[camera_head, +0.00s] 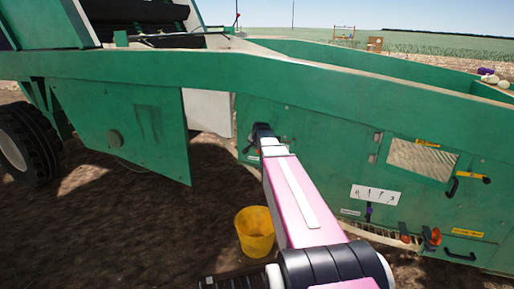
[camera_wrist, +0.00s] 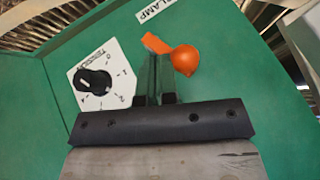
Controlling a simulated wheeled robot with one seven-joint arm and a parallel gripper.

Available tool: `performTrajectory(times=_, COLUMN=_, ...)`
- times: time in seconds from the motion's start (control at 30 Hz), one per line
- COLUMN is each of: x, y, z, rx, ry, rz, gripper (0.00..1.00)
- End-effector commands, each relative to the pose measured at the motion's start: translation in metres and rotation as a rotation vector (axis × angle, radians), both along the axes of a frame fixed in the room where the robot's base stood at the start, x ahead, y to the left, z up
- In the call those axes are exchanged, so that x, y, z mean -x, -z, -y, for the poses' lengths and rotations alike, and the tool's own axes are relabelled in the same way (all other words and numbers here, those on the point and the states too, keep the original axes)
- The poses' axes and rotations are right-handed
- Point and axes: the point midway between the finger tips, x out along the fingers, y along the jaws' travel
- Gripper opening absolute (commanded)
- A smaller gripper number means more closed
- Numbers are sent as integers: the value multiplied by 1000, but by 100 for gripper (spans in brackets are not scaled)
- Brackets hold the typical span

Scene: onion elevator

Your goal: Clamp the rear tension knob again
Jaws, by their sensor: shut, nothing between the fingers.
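In the wrist view, a black tension knob (camera_wrist: 94,82) sits on a white numbered dial plate (camera_wrist: 118,70) on the green panel. To its right is an orange clamp lever with a round ball (camera_wrist: 185,60) and a short flat arm (camera_wrist: 155,43), below a CLAMP label (camera_wrist: 160,7). My gripper (camera_wrist: 154,62) is shut and empty, its tips just below the flat arm and left of the ball. I cannot tell whether they touch the lever. In the head view my gripper (camera_head: 262,130) is at the machine's side panel, and the knob and lever are too small to tell.
The green machine side (camera_head: 330,135) spans the view. A yellow bucket (camera_head: 255,232) stands on the soil below my arm. Orange knobs (camera_head: 434,237) and black handles (camera_head: 460,257) stick out at the right. A black tyre (camera_head: 30,145) is at the left.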

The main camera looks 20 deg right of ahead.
Motion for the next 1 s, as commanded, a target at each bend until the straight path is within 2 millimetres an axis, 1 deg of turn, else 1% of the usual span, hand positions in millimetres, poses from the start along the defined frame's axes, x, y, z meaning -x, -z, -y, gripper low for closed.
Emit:
performTrajectory(times=0.57, x=-6, y=-1, z=-7, rx=88, ry=0, rz=-59, gripper=0)
performTrajectory(times=0.77, x=-12, y=0, z=-14, rx=182, ry=-1, rz=-121, gripper=0)
performTrajectory(times=1.0, x=-21, y=3, z=-28, rx=365, ry=-2, rz=-245, gripper=0)
